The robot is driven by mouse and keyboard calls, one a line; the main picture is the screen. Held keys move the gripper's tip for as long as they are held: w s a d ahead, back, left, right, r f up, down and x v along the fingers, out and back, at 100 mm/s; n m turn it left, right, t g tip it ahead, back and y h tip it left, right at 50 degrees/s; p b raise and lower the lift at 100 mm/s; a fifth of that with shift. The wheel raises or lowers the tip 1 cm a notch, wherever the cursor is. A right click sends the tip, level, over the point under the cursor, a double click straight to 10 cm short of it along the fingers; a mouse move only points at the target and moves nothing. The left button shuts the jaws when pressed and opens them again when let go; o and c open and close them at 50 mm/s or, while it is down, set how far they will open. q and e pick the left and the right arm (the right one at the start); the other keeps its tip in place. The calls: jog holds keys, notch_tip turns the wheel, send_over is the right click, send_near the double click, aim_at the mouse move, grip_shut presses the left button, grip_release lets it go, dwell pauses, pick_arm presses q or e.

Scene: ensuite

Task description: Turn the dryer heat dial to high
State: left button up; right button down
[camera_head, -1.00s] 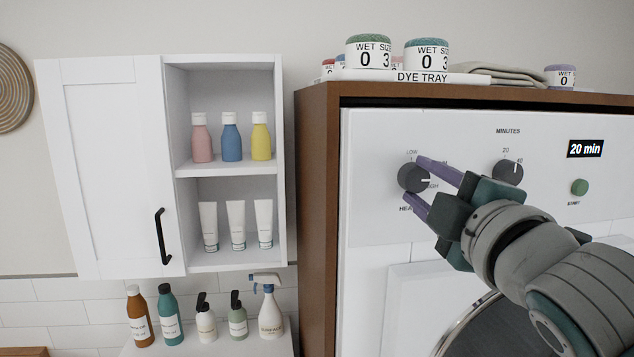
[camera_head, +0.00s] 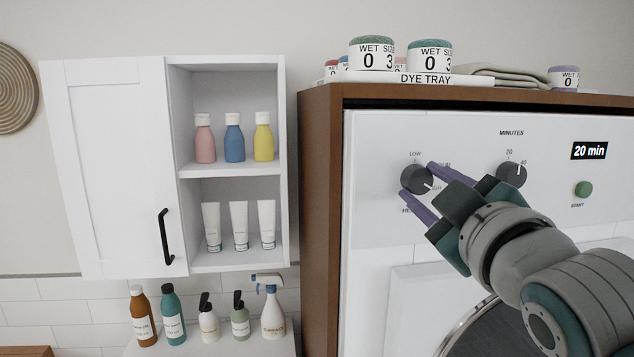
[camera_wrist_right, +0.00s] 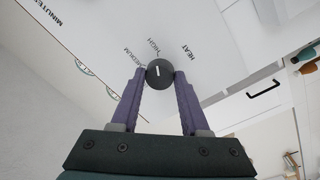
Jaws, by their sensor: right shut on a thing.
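The heat dial (camera_head: 414,176) is a dark round knob on the white dryer panel (camera_head: 458,135), with LOW, MEDIUM and HIGH printed around it. Its white mark points to the lower right in the head view, towards the partly hidden HIGH label. My right gripper (camera_head: 419,181) is shut on the dial, with one purple finger on each side. The right wrist view also shows the dial (camera_wrist_right: 159,75) between the fingertips, its mark roughly in line with HIGH. My left gripper is not in view.
The minutes dial (camera_head: 511,174) and green start button (camera_head: 583,189) are to the right, with a 20 min display (camera_head: 589,151) above. A brown cabinet frame (camera_head: 320,220) surrounds the dryer. A white wall cabinet (camera_head: 110,170) and several bottles stand to the left.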

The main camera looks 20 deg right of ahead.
jog(key=shift+c, duration=2)
grip_release()
jog(key=b+v, duration=0.4)
jog(key=v, duration=0.6)
jog(key=shift+b, duration=0.3)
